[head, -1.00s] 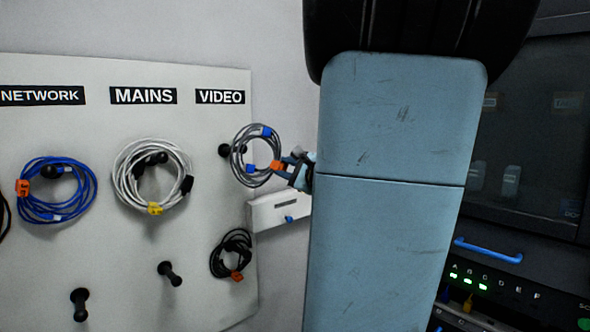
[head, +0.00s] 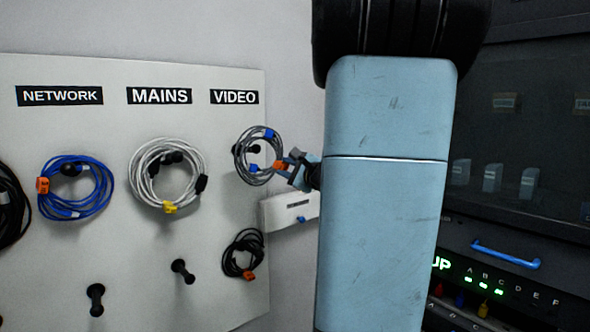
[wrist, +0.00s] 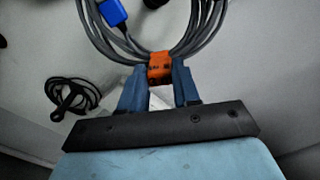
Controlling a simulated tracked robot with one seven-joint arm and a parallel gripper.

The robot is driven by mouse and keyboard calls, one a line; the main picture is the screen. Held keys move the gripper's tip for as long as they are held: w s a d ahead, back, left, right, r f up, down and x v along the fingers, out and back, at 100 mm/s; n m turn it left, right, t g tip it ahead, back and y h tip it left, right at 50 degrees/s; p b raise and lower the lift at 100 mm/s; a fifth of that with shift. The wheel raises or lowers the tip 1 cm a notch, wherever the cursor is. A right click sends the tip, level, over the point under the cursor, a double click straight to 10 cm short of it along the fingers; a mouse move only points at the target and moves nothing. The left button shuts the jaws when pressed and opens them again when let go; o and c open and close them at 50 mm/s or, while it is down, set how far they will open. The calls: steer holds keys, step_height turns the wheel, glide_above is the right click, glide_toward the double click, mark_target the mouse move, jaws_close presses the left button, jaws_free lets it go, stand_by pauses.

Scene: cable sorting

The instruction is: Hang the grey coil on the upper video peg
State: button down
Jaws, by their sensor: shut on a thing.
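The grey coil (head: 262,181) hangs from my gripper (head: 287,167) in front of the board, under the VIDEO label (head: 234,97). The fingers are shut on its orange tag (wrist: 160,68). The coil has blue plugs (wrist: 113,12). The dark knob of the upper video peg (head: 254,149) shows inside the coil's opening in the head view; I cannot tell whether the coil is around the peg or still in front of it. In the wrist view the grey strands (wrist: 204,30) run up out of frame.
A black coil (head: 229,260) hangs on the lower video peg. A white coil (head: 136,178) and a blue coil (head: 105,187) hang to the left. Two lower pegs (head: 183,271) are bare. A small white box (head: 285,212) is below my gripper. A rack (head: 520,200) is at right.

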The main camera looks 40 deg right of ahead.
steer(key=shift+w+a+f, duration=0.1)
steer(key=shift+w+f, duration=0.55)
steer(key=shift+w, duration=1.2)
steer(key=shift+w+a+f, duration=0.1)
steer(key=shift+w+f, duration=0.5)
steer(key=shift+w, duration=1.2)
steer(key=shift+w+f, duration=0.65)
steer(key=shift+w, duration=1.2)
steer(key=shift+f, duration=0.2)
steer(key=c, duration=0.7)
jaws_free()
steer(key=shift+r, duration=0.1)
steer(key=shift+c, duration=0.2)
steer(key=shift+s, duration=0.1)
